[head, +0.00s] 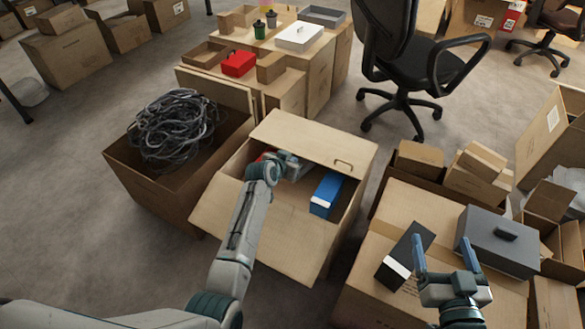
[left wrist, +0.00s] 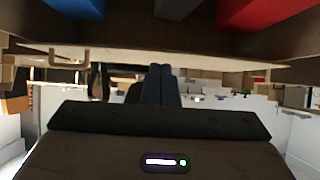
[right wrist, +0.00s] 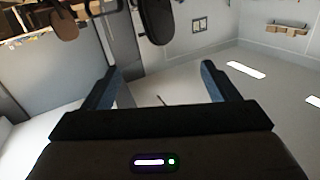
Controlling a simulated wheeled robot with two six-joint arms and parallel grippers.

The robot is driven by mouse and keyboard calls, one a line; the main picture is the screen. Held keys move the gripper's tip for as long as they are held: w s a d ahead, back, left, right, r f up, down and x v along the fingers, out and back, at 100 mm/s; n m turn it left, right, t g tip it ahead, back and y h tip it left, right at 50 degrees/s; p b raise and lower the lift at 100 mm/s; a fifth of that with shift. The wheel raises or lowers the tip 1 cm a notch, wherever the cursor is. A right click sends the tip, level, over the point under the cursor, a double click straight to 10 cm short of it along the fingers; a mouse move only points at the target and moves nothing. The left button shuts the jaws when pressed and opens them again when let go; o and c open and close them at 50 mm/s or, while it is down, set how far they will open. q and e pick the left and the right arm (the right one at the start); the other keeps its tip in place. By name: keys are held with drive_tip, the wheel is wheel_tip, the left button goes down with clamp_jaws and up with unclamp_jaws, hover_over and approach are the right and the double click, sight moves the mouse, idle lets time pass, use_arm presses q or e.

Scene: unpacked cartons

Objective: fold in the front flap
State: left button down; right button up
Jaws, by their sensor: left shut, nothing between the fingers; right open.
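The open carton stands mid-floor in the head view. Its front flap (head: 285,243) slopes outward towards me, with my left forearm crossing above it. The back flap (head: 315,135), with a handle, is at the far side. My left gripper (head: 293,164) is shut and empty near the back flap, over the opening; its closed fingers also show in the left wrist view (left wrist: 160,85). A blue box (head: 326,192) lies inside, and a red thing (head: 264,156) is partly hidden by the gripper. My right gripper (head: 445,252) is open and empty above the right-hand carton.
A carton of black cables (head: 172,130) stands close on the left. On the right, a closed carton (head: 405,215) bears a black box (head: 405,256) and a grey case (head: 498,240). An office chair (head: 405,75) stands behind. Floor is free at the lower left.

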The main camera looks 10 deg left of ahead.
use_arm(q)
drive_tip(key=shift+w+d+f+b, duration=0.1)
drive_tip(key=shift+w+f+b, duration=0.1)
drive_tip(key=shift+f+b, duration=0.45)
drive_tip(key=shift+w+d+f+b, duration=0.15)
drive_tip(key=shift+f+b, duration=0.1)
drive_tip(key=shift+f, duration=0.65)
use_arm(e)
wheel_tip(320, 180, up, 11)
drive_tip(key=n+t, duration=0.1)
drive_tip(key=t, duration=0.5)
drive_tip(key=shift+d+f+t+y, duration=0.2)
drive_tip(key=shift+t+y, duration=0.1)
drive_tip(key=shift+t, duration=0.1)
use_arm(q)
drive_tip(key=shift+a, duration=0.1)
use_arm(e)
drive_tip(key=shift+w, duration=0.1)
